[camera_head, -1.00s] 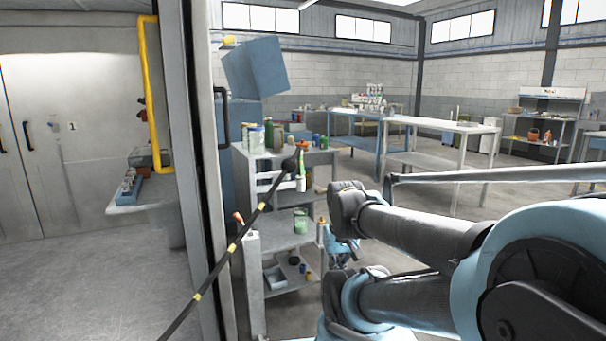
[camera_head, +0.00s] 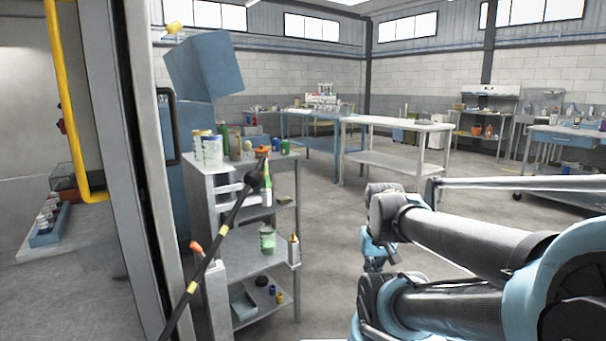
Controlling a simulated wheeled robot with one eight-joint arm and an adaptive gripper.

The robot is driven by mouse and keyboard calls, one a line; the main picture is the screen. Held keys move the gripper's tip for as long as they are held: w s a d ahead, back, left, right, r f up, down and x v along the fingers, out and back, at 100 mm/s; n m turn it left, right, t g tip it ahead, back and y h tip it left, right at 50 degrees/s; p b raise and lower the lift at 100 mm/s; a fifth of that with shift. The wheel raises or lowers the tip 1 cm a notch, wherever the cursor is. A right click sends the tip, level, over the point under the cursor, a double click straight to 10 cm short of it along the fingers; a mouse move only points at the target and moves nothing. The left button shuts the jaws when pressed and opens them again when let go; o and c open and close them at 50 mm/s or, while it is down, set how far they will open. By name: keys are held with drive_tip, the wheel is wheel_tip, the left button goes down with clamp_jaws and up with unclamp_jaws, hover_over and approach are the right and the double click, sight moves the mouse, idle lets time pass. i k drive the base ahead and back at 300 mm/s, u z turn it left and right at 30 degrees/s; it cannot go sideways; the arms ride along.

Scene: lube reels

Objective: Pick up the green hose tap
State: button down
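I cannot pick out the green hose tap with certainty. A dark rod or hose with yellow bands (camera_head: 209,263) slants up from the bottom edge, left of centre. Its dark upper end overlaps a small green and white item with an orange top (camera_head: 266,182), in front of a grey shelf unit; I cannot tell whether they are joined. My arm is folded at the right, well apart from both. A light-blue part below its elbow may be my gripper, but its fingers cannot be made out.
The grey shelf unit (camera_head: 226,176) holds jars, bottles and a green cup (camera_head: 267,238). A grey door edge or post (camera_head: 140,215) stands close at the left. A white table (camera_head: 383,160) and blue benches stand farther back. Open floor lies between the shelf and the tables.

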sight(264, 169)
drive_tip(key=z, duration=0.2)
drive_tip(key=i, duration=1.2)
drive_tip(key=u, duration=0.8)
drive_tip(key=i, duration=0.75)
drive_tip(key=u, duration=0.55)
